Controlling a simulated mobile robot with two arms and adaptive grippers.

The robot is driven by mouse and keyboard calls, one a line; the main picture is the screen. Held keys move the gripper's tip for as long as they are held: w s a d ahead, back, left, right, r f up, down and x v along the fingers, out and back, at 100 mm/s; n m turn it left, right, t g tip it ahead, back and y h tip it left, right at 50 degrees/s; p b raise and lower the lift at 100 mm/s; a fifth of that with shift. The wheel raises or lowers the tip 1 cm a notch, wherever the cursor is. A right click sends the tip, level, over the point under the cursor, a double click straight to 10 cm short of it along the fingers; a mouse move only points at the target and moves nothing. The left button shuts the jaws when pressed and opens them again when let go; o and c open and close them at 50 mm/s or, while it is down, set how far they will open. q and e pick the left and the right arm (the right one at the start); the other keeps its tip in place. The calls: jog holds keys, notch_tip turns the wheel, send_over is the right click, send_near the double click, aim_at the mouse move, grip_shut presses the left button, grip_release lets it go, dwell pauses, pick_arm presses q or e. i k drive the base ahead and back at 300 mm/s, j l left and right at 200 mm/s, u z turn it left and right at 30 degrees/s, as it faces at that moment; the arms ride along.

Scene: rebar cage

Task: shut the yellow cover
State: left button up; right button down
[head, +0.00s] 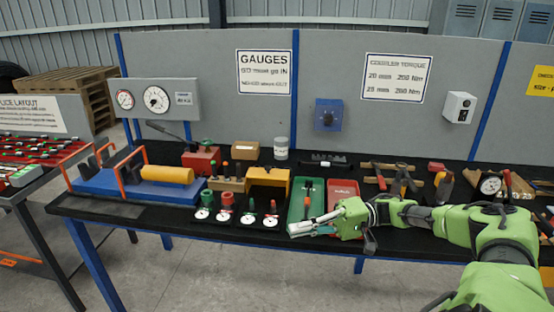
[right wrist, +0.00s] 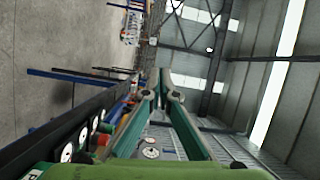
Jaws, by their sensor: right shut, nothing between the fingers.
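A rounded yellow cover (head: 167,174) lies along the blue base (head: 105,183) of a machine at the left of the bench. Orange upright frames (head: 147,160) stand at this machine. Whether the cover is raised or down is too small to tell. My right gripper (head: 292,230) is shut and empty, pointing left above the bench's front edge. It is well to the right of the yellow cover and apart from it. Its fingers also show in the right wrist view (right wrist: 164,80). My left gripper is out of view.
A gauge panel (head: 155,100) stands behind the machine. Clear floor (head: 210,280) lies in front.

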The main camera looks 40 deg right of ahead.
aim_at(265, 175)
jog(key=i+l, duration=0.3)
jog(key=l, duration=0.15)
jog(key=i+l, duration=0.35)
jog(key=l, duration=0.15)
jog(key=i+l, duration=0.3)
jog(key=l, duration=0.15)
jog(key=i+l, duration=0.3)
jog(key=l, duration=0.2)
